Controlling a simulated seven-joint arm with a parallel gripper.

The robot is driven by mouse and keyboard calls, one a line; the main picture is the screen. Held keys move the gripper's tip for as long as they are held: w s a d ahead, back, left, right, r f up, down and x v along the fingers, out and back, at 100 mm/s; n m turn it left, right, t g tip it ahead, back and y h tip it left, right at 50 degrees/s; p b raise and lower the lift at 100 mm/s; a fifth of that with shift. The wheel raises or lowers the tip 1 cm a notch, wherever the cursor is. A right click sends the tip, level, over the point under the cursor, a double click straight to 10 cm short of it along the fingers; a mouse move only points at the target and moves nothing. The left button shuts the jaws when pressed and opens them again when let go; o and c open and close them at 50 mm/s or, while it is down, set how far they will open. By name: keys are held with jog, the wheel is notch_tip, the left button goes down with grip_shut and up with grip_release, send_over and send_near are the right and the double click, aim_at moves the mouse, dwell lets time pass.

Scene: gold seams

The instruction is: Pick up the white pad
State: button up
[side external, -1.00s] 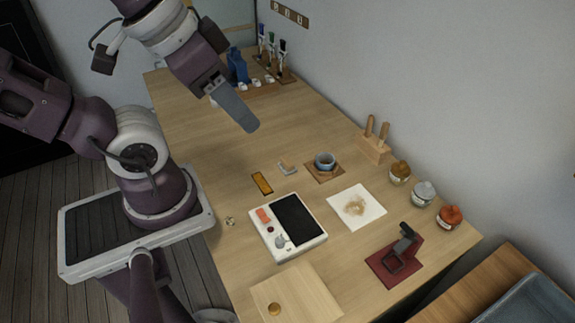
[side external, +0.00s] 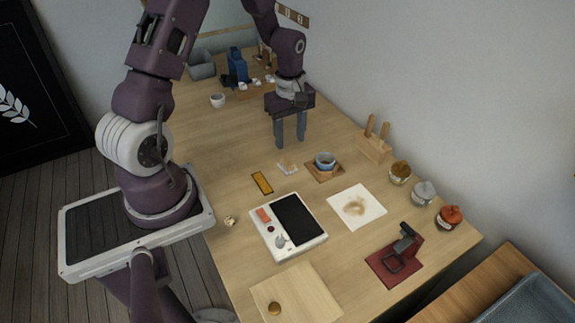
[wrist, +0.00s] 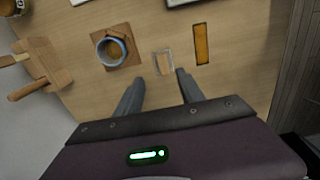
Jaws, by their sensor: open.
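A small whitish pad (side external: 287,168) with a tan patch lies on the wooden table, left of a blue cup. In the wrist view the pad (wrist: 163,62) lies flat, just beyond the fingertips and roughly between them. My gripper (side external: 290,143) points down above the table, behind the pad in the side view. Its two grey fingers are apart with nothing between them; they also show in the wrist view (wrist: 159,77). I cannot tell the exact height above the table.
The blue cup (side external: 325,160) stands on a wooden coaster (side external: 337,176) close right of the pad. A yellow-brown strip (side external: 262,183) lies close left. A white device (side external: 273,242) and a stained white sheet (side external: 374,200) lie nearer the camera. A wooden tool block (side external: 373,150) stands right.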

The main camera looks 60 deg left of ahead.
aim_at(287, 161)
jog(key=f, duration=0.7)
jog(key=shift+s+f, duration=0.2)
jog(key=shift+s, duration=0.15)
grip_shut()
